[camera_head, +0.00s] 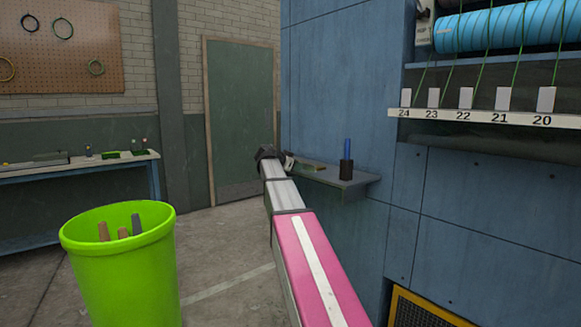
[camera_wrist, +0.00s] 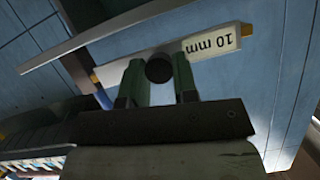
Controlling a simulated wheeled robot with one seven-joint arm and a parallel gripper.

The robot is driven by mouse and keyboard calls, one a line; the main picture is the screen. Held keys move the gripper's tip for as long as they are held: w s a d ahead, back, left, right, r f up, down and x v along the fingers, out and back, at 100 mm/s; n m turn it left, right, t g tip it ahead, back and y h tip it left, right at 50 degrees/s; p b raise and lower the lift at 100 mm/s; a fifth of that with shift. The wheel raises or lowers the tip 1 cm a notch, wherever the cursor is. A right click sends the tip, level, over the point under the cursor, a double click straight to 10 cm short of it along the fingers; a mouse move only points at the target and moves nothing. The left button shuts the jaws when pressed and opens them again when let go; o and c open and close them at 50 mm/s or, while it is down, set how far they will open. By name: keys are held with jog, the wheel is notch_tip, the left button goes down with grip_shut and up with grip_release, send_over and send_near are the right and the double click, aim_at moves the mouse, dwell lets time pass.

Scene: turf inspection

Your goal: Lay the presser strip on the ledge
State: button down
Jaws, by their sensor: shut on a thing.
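The presser strip (camera_wrist: 118,67) is a pale bar with yellowish ends and a "10 mm" label, seen in the wrist view. My gripper (camera_wrist: 159,76) has its two green fingers shut on it, one on each side of a dark round knob. The ledge (camera_head: 358,184) is a narrow grey shelf on the blue machine wall in the head view. My gripper (camera_head: 270,153) is at the ledge's left end there, mostly hidden by my arm. In the wrist view a long grey edge, seemingly the ledge (camera_wrist: 100,38), runs close beside the strip. I cannot tell whether they touch.
A blue pen-like item stands in a black holder (camera_head: 346,170) on the ledge. A numbered rack (camera_head: 480,119) juts out at upper right. A green bin (camera_head: 120,270) stands at left; a workbench (camera_head: 80,165) is behind.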

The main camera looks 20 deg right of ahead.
jog(key=shift+w+d, duration=0.2)
jog(key=shift+d, duration=0.25)
jog(key=shift+d+f, duration=0.15)
jog(key=shift+f, duration=1.25)
jog(key=shift+d+f, duration=0.2)
jog(key=shift+f, duration=0.15)
dwell(0.4)
jog(key=c, duration=0.8)
grip_release()
